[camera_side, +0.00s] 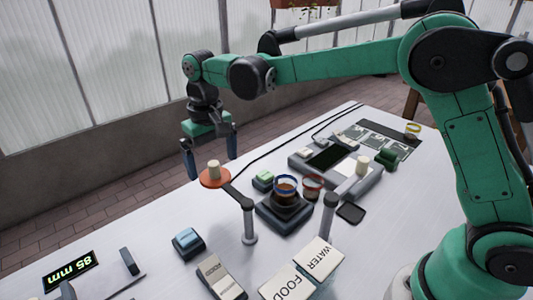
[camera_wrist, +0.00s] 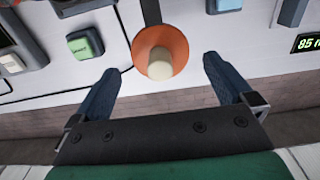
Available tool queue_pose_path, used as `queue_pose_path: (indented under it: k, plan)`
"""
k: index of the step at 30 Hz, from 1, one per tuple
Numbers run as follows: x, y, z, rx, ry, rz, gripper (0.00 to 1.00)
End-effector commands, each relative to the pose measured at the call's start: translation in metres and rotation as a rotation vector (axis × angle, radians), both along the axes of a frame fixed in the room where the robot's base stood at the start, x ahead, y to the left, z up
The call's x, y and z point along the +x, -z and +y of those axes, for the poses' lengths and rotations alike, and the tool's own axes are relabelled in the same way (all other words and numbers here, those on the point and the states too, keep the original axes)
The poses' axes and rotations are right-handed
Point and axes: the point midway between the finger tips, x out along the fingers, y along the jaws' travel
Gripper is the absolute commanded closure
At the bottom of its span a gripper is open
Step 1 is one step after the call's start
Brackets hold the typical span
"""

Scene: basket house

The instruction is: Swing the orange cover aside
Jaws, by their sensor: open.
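The orange cover (camera_side: 206,182) is a round disc with a cream knob (camera_side: 214,169) on top. A dark arm joins it to a grey post (camera_side: 249,222). In the wrist view the orange cover (camera_wrist: 160,32) and knob (camera_wrist: 160,67) show between the fingertips, with gaps on both sides. I see no contact; what lies under the cover is hidden.
A second post (camera_side: 329,215) carries an arm with a pale knob. A green button (camera_side: 263,179), a blue button (camera_side: 187,240) and FOOD and WATER blocks (camera_side: 318,261) are nearby.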

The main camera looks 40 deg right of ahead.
Motion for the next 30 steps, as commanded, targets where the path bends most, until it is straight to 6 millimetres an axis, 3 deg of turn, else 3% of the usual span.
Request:
queue_pose_path:
  k: [21, 30]
  plan:
    - [0.0, -0.062, 0.0, 0.0, 0.0, 0.0, 0.0]
    - [0.0, -0.067, 0.0, 0.0, 0.0, 0.0, 0.0]
